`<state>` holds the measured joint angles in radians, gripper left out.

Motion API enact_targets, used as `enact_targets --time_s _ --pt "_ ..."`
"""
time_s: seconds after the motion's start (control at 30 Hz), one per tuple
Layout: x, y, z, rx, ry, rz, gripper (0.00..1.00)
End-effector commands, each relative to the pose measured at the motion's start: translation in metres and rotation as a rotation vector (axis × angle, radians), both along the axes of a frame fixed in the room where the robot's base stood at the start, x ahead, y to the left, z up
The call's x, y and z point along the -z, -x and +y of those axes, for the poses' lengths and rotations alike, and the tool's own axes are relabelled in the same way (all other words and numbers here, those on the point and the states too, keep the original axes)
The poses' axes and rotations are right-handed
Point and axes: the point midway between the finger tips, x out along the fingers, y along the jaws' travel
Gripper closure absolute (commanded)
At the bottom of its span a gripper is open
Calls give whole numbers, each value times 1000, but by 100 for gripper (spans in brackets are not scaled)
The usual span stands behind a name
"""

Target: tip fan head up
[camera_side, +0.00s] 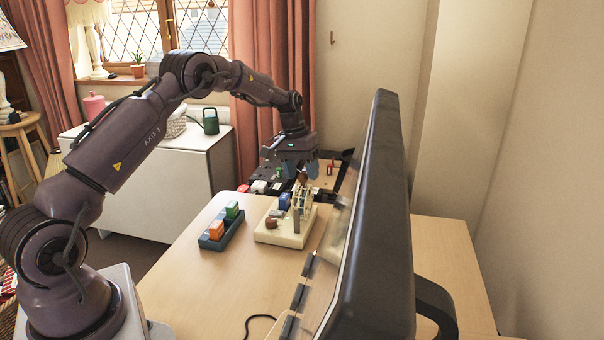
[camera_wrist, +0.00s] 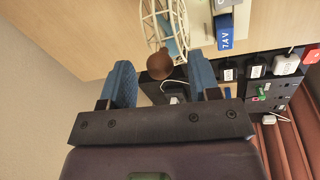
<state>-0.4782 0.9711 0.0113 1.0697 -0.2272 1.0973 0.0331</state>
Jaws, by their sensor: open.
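The fan head shows in the wrist view as a cream wire cage (camera_wrist: 148,28) with pale blue inside. A round brown knob (camera_wrist: 160,67) is at its near side. In the side view the fan (camera_side: 308,195) stands small at the back of a cream base board (camera_side: 285,238), partly hidden by other parts. My gripper (camera_side: 301,168) is above the fan, pointing down. In the wrist view my gripper (camera_wrist: 161,68) is open, with one blue finger on each side of the brown knob. I cannot tell whether either finger touches it.
A large black monitor (camera_side: 378,215) stands close on the right. A dark blue tray (camera_side: 211,243) with orange and green blocks is left of the board. A black power strip (camera_wrist: 257,85) with plugs lies beyond the desk edge. A blue 7.4V pack (camera_wrist: 224,32) is beside the cage. The front desk is mostly clear.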

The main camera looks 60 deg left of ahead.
Motion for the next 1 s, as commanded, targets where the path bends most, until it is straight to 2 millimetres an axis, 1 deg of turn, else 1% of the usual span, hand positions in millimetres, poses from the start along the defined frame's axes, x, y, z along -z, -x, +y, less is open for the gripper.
enact_targets --time_s 0.1,0.37,0.4,0.47,0.5,0.57,0.6,0.63,1.0 --pt "6 -1 -1 1 0 1 44" --pt "7 -1 -2 0 0 0 44" --pt "7 -1 -1 0 0 0 48" --pt "7 -1 -1 0 0 0 62" --pt "7 -1 -1 0 0 0 71" --pt "7 -1 -1 0 0 0 85" --pt "7 -1 -1 0 0 0 94" --pt "7 -1 -1 0 0 0 100" --pt "7 -4 -5 2 -39 36 100"
